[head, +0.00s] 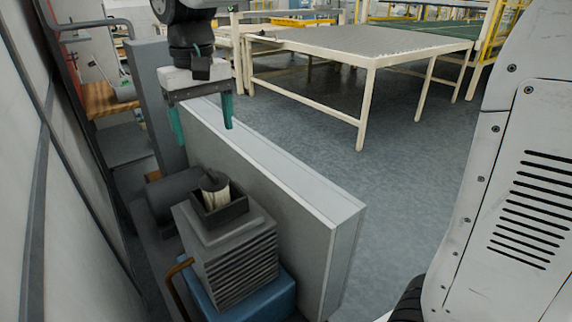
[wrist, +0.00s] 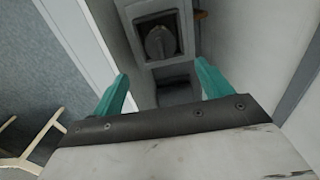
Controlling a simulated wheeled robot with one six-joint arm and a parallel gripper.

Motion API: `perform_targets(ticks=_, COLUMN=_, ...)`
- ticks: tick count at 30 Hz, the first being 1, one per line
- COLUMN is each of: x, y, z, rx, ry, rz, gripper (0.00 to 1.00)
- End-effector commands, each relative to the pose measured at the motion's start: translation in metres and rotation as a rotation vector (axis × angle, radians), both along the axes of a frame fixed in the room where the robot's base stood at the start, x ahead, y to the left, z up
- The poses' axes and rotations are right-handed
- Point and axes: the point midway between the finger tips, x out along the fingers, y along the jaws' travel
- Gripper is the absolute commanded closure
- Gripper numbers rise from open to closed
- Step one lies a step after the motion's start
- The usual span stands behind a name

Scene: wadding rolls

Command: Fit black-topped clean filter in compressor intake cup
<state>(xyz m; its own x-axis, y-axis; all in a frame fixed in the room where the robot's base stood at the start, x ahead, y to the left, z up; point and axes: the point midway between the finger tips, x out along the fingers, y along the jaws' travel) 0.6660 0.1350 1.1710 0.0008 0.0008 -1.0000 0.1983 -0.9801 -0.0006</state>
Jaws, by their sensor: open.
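The filter (head: 215,192) has a dark top with a small knob and a pale pleated body. It stands inside the square dark intake cup (head: 236,212) on top of the grey finned compressor (head: 238,267). Its lower part is hidden by the cup's walls. My gripper (head: 202,124), with teal fingers, is open and empty above the cup, clear of the filter. In the wrist view, the filter's round dark top (wrist: 160,43) shows inside the cup, beyond the spread fingers of my gripper (wrist: 162,78).
A low grey wall (head: 275,175) runs close along the compressor's right side. A pale panelled wall (head: 40,200) stands to the left. A blue tank (head: 262,300) is below the compressor. A large cream-legged table (head: 365,45) stands beyond open floor.

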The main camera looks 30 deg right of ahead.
Motion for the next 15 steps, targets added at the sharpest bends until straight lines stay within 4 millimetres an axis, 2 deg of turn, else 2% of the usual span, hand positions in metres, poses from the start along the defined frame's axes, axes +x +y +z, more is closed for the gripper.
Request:
perform_targets(ticks=4, x=-0.009, y=-0.011, z=0.002, rx=0.002, ry=-0.005, rz=-0.01, gripper=0.22)
perform_targets(ticks=7, x=-0.033, y=-0.037, z=0.005, rx=0.006, ry=-0.019, rz=-0.032, gripper=0.22)
perform_targets(ticks=11, x=-0.086, y=-0.084, z=0.002, rx=0.011, ry=-0.045, rz=-0.077, gripper=0.22)
perform_targets(ticks=15, x=-0.15, y=-0.126, z=-0.016, rx=0.013, ry=-0.072, rz=-0.128, gripper=0.22)
